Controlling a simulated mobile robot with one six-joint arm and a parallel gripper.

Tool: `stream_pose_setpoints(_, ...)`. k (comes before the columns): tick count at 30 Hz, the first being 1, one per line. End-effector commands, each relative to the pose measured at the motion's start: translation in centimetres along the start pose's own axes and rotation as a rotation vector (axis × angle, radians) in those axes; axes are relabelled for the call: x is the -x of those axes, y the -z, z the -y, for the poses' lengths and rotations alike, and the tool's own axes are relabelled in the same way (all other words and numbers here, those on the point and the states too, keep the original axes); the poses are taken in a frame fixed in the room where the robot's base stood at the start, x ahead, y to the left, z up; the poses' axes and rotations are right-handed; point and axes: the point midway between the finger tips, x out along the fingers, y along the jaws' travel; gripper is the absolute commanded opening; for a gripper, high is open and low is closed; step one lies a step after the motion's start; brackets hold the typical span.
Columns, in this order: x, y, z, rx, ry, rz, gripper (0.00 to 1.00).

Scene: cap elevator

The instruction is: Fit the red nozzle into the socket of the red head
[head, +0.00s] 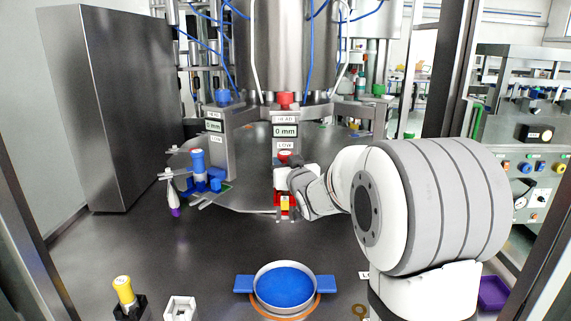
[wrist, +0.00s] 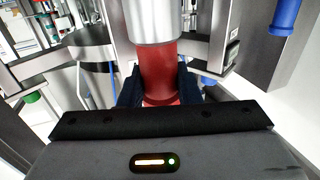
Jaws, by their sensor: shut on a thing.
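The red nozzle (wrist: 159,72) stands upright between my gripper's dark fingers in the wrist view. A silver cylinder (wrist: 155,20) is directly above it; whether the nozzle sits inside a socket there cannot be told. In the head view the red head (head: 286,128) is a grey column with a red top and a "0 mm" display. The arm hides part of this spot, and the socket is not clearly visible.
A blue nozzle (head: 198,162) stands in a blue holder at the left head. A red base with a yellow part (head: 285,204) is below my gripper. A blue-filled dish (head: 284,283), a yellow-topped piece (head: 122,290) and a white square holder (head: 180,308) are at the front.

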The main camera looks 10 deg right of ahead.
Motion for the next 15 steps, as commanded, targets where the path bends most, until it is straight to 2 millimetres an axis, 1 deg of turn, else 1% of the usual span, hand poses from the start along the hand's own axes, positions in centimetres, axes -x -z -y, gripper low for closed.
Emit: stream_pose_setpoints(15, 0.0, -1.2, 0.0, 0.000, 0.000, -0.002, 0.00)
